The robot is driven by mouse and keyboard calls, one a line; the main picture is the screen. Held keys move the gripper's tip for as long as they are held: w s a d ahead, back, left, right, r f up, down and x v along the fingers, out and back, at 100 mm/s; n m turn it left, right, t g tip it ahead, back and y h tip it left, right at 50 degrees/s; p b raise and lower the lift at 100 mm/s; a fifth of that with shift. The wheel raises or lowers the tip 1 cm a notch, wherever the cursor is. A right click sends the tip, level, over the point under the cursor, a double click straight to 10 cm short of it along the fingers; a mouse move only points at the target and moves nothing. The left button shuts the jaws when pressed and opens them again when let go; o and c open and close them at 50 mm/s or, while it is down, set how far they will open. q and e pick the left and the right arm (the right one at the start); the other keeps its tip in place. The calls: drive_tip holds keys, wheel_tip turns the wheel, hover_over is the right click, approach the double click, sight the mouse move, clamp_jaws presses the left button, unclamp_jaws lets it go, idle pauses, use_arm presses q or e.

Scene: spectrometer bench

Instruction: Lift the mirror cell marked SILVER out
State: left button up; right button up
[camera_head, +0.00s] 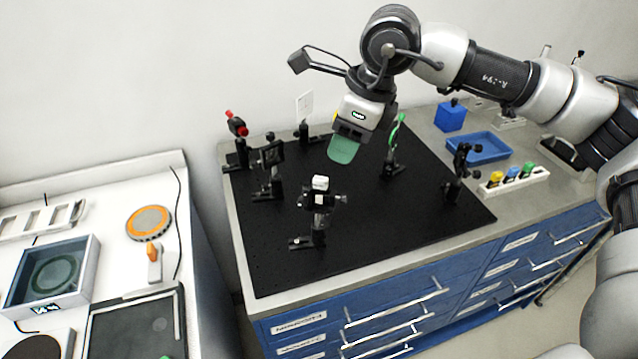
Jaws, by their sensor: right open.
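Several small black optic mounts stand on posts on the black breadboard (380,225). The front mount (318,205) has a white block on top. A dark square-framed mount (271,160) stands behind it to the left, and another dark mount (460,165) stands at the right. A mount with a green ring (396,132) stands at the back. No SILVER marking is legible, so I cannot tell which one is that mirror cell. My right gripper (345,148), with a green fingertip, is open above the back middle of the breadboard, apart from the front mount. My left gripper is not in view.
A red-tipped device (237,127) and a white card (304,107) stand at the back left. At the right are a blue tray (478,148), a blue box (450,115) and a white rack (514,181) with coloured caps. A white bench (190,265) lies left, across a gap.

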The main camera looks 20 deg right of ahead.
sight(322, 178)
drive_tip(key=x, duration=0.3)
drive_tip(key=shift+a+f+p, duration=0.2)
drive_tip(key=shift+a+p, duration=0.05)
drive_tip(key=shift+p, duration=0.1)
drive_tip(key=shift+w+a+f+p, duration=0.2)
drive_tip(key=shift+f+p, duration=0.25)
drive_tip(key=shift+p, duration=0.1)
drive_tip(key=p+x, duration=0.1)
drive_tip(key=x, duration=0.2)
drive_tip(key=shift+w+a+f+p, duration=0.25)
drive_tip(key=shift+w+f+p, duration=0.05)
drive_tip(key=shift+p, duration=0.05)
drive_tip(key=shift+a+f, duration=0.1)
drive_tip(key=shift+f, duration=0.3)
drive_tip(key=shift+c, duration=0.4)
clamp_jaws()
